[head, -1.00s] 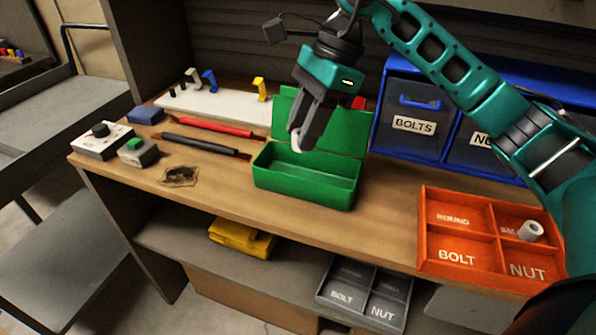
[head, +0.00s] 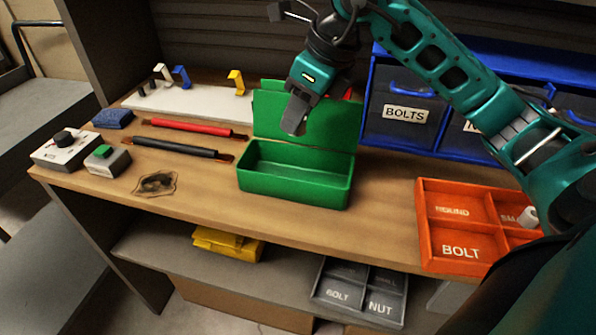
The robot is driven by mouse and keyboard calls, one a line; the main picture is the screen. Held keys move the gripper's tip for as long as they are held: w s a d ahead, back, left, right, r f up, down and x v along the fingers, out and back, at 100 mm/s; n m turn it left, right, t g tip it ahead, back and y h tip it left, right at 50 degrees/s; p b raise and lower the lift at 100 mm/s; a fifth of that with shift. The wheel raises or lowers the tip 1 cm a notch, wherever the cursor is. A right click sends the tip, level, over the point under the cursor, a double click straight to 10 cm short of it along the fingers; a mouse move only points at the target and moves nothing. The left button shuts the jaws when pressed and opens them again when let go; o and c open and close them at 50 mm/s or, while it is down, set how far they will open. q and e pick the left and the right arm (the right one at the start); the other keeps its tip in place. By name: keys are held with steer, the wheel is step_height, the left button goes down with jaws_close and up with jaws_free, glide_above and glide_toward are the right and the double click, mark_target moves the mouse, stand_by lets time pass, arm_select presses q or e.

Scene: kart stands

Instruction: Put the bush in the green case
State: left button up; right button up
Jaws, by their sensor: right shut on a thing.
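The green case (head: 292,186) stands open on the wooden bench with its lid raised at the back. The inside that I see is empty. My right gripper (head: 294,122) is above the case, in front of the raised lid, pointing down. It is shut on a small pale bush, which the fingers almost fully hide now. Gripper and bush are clear of the case floor. Another white bush (head: 529,216) sits in the orange tray (head: 428,225), partly hidden by my arm. My left gripper is not in view.
Blue bins (head: 388,134) stand behind and to the right of the case. Red (head: 199,127) and black (head: 175,147) rods, a control box (head: 66,150) and a white rack (head: 190,103) lie to the left. Bare bench lies between case and orange tray.

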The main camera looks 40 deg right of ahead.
step_height(320, 180, down, 8)
steer(key=shift+r+b, duration=0.1)
steer(key=shift+b, duration=0.4)
step_height(320, 180, down, 4)
steer(key=shift+r, duration=0.1)
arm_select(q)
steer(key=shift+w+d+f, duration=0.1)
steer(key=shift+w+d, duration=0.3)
arm_select(e)
steer(key=shift+f+b, duration=0.2)
steer(key=shift+b, duration=0.2)
steer(key=o, duration=0.7)
